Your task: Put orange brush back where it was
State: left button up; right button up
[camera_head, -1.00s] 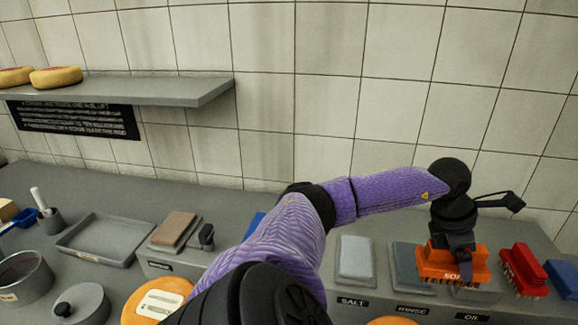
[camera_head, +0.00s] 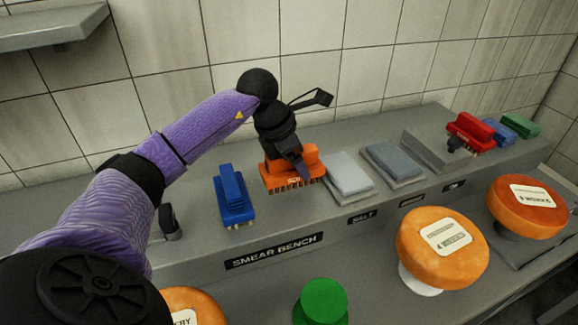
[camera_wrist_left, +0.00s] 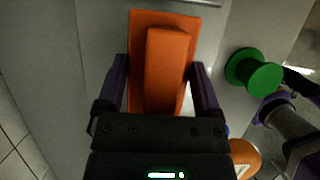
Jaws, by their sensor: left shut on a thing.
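The orange brush (camera_head: 308,160) is in my left gripper (camera_head: 292,163), which is shut on it. The brush is upright with its bristles down, over the raised bench (camera_head: 290,215) between a blue brush on its left and the pad behind the SALT label. I cannot tell whether the bristles touch the bench. In the left wrist view the orange brush (camera_wrist_left: 167,65) lies between the two fingers (camera_wrist_left: 160,85).
The blue brush (camera_head: 234,195) stands close left. Grey pads (camera_head: 348,174) sit close right. Red (camera_head: 470,132), blue (camera_head: 502,132) and green (camera_head: 521,124) brushes stand at the far right. Orange cheese wheels (camera_head: 440,248) and a green knob-like thing (camera_head: 322,302) are in front, below the bench.

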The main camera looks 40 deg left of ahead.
aim_at(295, 172)
pick_arm(q)
notch_tip(295, 172, down, 3)
jog(key=shift+s+f, duration=0.1)
jog(key=o, duration=1)
jog(key=shift+c, duration=0.2)
jog(key=shift+r, duration=0.25)
jog(key=p+v, duration=0.1)
jog(key=v, duration=1)
jog(key=shift+s+r, duration=0.2)
jog(key=shift+r, duration=0.15)
